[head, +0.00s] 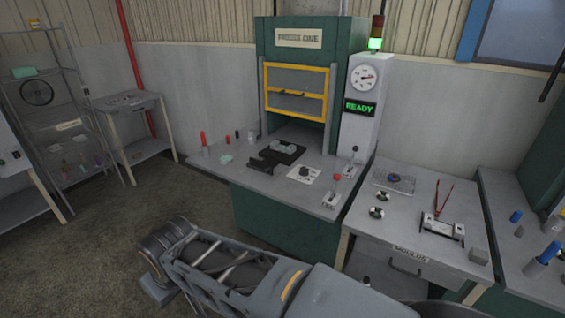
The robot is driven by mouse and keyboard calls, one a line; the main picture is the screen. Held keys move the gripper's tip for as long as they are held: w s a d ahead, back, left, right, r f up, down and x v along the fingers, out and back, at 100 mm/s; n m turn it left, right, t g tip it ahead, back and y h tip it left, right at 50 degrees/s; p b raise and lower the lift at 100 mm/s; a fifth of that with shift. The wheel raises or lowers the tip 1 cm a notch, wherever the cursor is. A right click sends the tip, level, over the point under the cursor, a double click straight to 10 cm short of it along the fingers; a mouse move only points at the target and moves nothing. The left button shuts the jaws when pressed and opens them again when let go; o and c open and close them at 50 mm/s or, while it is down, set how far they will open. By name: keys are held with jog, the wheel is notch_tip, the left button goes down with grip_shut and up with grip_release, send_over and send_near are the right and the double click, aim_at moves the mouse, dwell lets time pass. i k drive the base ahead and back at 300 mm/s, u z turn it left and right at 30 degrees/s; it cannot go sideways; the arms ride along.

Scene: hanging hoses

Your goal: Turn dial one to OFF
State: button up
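A machine labelled PRESS ONE (299,38) stands at the back centre. On its grey bench, a small dark knob (304,171) sits on a white plate near the front edge. It looks like dial one, but its markings and setting are too small to read. A round white gauge (363,77) with a needle is on the grey column to the right, above a green READY display (360,108). My arm crosses the bottom of the head view, in front of and below the bench. My gripper cannot be made out, and nothing of mine touches the knob.
A red-topped lever (336,180) stands just right of the knob. A black fixture (275,158) lies behind it. A MOULDS table (412,256) with red-handled tongs (442,201) is at the right. Shelving (67,122) stands left. Open floor lies left of the bench.

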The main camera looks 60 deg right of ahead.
aim_at(305, 171)
jog(key=z, duration=0.35)
jog(key=i, duration=1)
jog(key=z, duration=1.55)
jog(key=i, duration=0.7)
jog(key=z, duration=0.65)
